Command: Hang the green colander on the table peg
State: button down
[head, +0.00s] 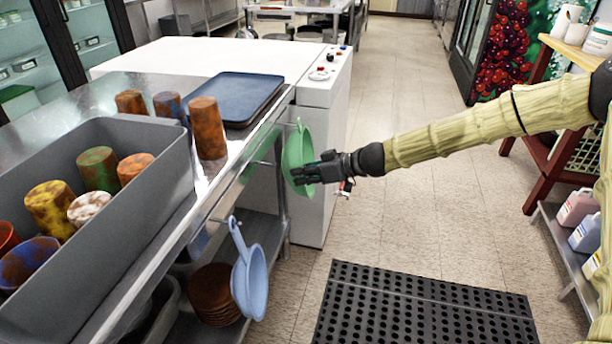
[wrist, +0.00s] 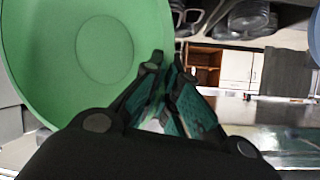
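The green colander (head: 297,150) is upright on its side against the table's right edge, its handle at the top by the table's far corner. I cannot tell whether the handle is on a peg there. My gripper (head: 304,173) reaches in from the right and overlaps the bowl's lower right side. In the wrist view, the bowl of the green colander (wrist: 60,60) fills the upper left. The fingers of my gripper (wrist: 167,62) are nearly together, with the rim seemingly between the tips. A bare peg (head: 264,162) sticks out of the table's side (head: 215,180).
A blue colander (head: 250,275) hangs from a nearer peg. A grey bin (head: 75,290) of cups, loose cups and blue trays (head: 237,97) are on the table. A white machine (head: 318,110) stands behind the colander. The floor to the right is clear around a black mat (head: 420,308).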

aim_at(289, 175)
jog(key=shift+w+a, duration=0.2)
jog(key=shift+a, duration=0.45)
jog(key=shift+w+a, duration=0.2)
jog(key=shift+a, duration=0.4)
jog(key=shift+f, duration=0.15)
jog(key=shift+w+a+b, duration=0.1)
jog(key=shift+a+b, duration=0.1)
jog(key=shift+b, duration=0.25)
jog(key=shift+a+f+b, duration=0.35)
jog(key=shift+b, duration=0.65)
jog(key=c, duration=1.6)
grip_release()
jog(key=shift+o, duration=0.2)
jog(key=shift+d+r, duration=0.1)
